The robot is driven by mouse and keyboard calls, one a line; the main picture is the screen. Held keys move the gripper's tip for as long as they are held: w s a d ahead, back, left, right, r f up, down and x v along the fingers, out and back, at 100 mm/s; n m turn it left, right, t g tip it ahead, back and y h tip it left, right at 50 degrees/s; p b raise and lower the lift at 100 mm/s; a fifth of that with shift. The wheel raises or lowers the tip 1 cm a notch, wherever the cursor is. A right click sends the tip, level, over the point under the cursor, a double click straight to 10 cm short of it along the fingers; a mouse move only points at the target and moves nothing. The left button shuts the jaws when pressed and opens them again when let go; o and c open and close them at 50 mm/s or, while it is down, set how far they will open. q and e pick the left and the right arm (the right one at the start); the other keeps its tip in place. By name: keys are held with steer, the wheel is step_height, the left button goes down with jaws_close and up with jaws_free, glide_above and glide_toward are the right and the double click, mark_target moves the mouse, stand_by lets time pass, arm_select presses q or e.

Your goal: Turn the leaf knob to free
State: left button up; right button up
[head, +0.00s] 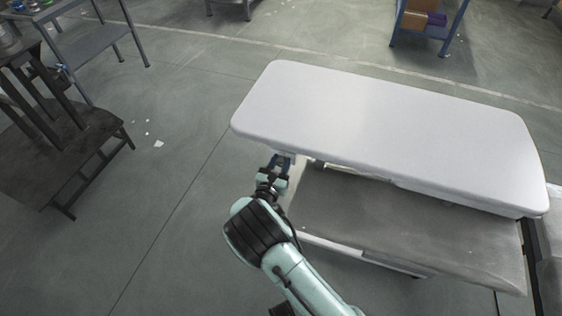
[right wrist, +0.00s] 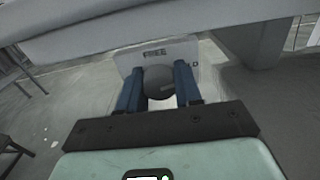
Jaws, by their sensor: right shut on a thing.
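The leaf knob (right wrist: 158,84) is a dark grey round knob in the right wrist view. It sits on a pale plate (right wrist: 185,49) with the word FREE printed above the knob and a letter D showing to its right. My right gripper (right wrist: 159,86) has its two blue fingers on either side of the knob and is shut on it. No pointer on the knob can be made out. In the head view my right gripper (head: 282,162) is under the left end of the white tabletop (head: 380,120), and the knob is hidden there. My left gripper is not in view.
A grey lower surface (head: 420,225) lies below the white top, right of my right arm. A dark stand (head: 75,145) is at the left, with a blue-grey table (head: 90,45) behind it. A blue shelf with boxes (head: 425,20) stands far back. Floor between is open.

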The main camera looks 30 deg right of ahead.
steer(key=shift+r+n+p, duration=0.15)
steer(key=shift+n+p, duration=1.35)
steer(key=shift+p, duration=0.25)
steer(key=n+p, duration=0.4)
steer(key=shift+s+n, duration=0.1)
steer(key=shift+n, duration=0.2)
steer(key=n+p, duration=0.3)
steer(key=n, duration=0.1)
steer(key=shift+d, duration=0.1)
arm_select(q)
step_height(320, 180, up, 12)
steer(key=p, duration=0.2)
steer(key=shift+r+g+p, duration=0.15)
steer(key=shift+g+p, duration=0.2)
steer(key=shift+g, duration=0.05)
arm_select(e)
steer(key=shift+n, duration=2.1)
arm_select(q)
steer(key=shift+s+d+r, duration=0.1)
arm_select(e)
steer(key=shift+s, duration=0.1)
steer(key=o, duration=1)
steer(key=shift+r, duration=0.1)
